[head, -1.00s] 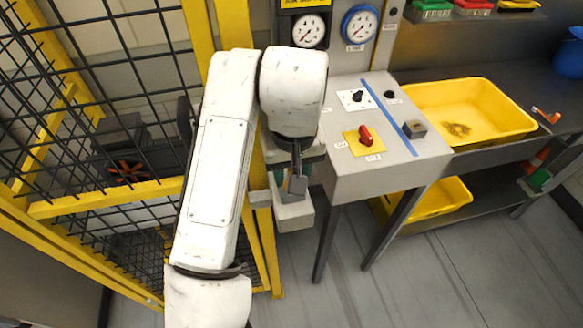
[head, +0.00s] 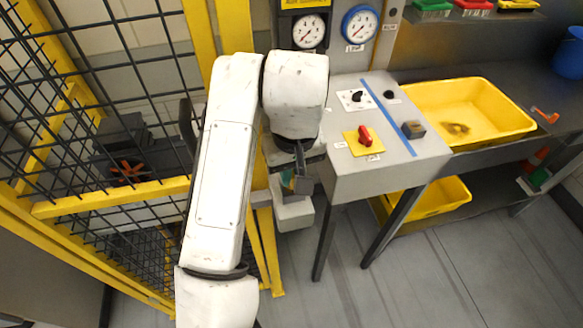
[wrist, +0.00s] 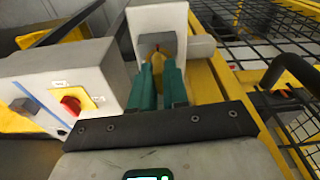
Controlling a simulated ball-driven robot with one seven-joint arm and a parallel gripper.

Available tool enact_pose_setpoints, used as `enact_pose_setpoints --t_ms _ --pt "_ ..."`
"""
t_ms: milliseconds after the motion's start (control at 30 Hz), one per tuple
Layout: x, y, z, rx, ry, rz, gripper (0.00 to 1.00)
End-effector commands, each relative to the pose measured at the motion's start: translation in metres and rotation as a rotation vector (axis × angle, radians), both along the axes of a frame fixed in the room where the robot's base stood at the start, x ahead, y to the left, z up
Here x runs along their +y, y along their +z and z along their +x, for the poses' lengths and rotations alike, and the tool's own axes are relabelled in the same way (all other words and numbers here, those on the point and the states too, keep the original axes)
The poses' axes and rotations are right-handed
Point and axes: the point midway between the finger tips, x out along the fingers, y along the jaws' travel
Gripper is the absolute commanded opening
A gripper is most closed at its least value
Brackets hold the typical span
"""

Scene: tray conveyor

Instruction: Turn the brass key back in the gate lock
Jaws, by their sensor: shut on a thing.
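The gate lock is a pale grey box (head: 293,214) on the yellow gate post. It also shows at the top of the wrist view (wrist: 158,18), with a darker grey piece on its near face. My gripper (head: 297,184) is just above the lock box in the head view. In the wrist view, the green fingers of my gripper (wrist: 159,72) are shut on the brass key (wrist: 157,60), at the face of the lock. Only a small yellow part of the key shows between the fingers. Its shaft and the keyhole are hidden.
A control desk (head: 375,172) with a red switch (head: 365,136) stands close right of the lock. The yellow-framed mesh gate (head: 110,196) is on the left. A yellow tray (head: 465,105) lies farther right. The floor in front is clear.

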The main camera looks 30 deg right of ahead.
Motion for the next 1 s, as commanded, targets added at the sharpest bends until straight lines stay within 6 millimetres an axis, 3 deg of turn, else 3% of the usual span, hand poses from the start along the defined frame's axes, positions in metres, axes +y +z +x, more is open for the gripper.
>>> enact_pose_setpoints --t_ms 1000 --pt "0.0002 0.0007 0.0003 -0.002 0.174 0.001 0.0"
